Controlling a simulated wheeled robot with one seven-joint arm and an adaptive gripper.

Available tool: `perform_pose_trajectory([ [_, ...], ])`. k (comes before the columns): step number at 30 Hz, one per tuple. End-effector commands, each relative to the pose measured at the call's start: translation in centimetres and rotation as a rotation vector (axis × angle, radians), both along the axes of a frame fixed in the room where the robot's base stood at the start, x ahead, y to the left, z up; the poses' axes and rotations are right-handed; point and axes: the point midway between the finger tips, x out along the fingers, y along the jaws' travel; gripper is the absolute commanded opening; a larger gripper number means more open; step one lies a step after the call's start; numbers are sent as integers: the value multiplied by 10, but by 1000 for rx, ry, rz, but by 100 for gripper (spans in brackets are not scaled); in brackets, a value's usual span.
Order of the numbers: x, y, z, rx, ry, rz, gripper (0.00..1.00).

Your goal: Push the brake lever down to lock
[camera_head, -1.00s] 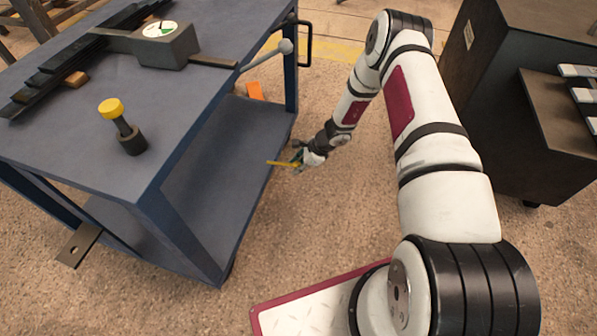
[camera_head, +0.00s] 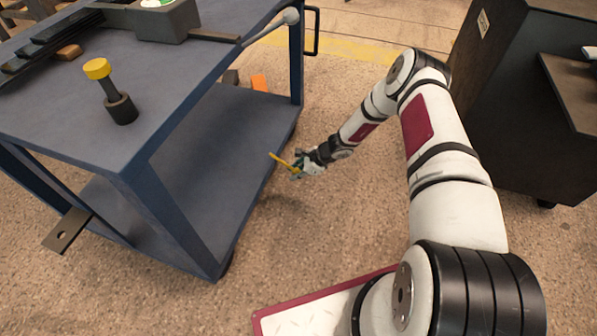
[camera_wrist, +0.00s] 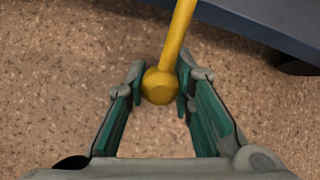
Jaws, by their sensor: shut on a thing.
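The brake lever is a yellow rod with a round knob. In the head view the lever (camera_head: 279,159) shows beside the blue cart's lower shelf, sloping down from the cart side toward my gripper (camera_head: 296,168). In the wrist view the rod of the lever (camera_wrist: 178,38) runs up out of frame, and its yellow knob (camera_wrist: 158,87) sits between the green-lined fingers of my gripper (camera_wrist: 160,88). The gripper is shut on the knob. The lever's pivot is not clear in either view.
The blue cart (camera_head: 213,160) stands at left. A yellow-capped black post (camera_head: 110,92) and dark bars are on its top. A grey ball-ended rod (camera_head: 270,27) sticks out at its far corner. A dark cabinet (camera_head: 496,90) stands at right. Floor between is open.

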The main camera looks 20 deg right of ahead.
Motion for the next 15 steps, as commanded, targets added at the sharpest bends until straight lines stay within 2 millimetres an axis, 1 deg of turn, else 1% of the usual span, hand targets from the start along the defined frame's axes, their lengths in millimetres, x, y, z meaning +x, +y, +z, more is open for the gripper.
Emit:
perform_pose_trajectory([
  [1,-1,-2,-6,17,-11,-6,0],
  [6,3,3,-13,75,-53,-3,0],
  [15,6,7,-16,115,-86,0,0],
])
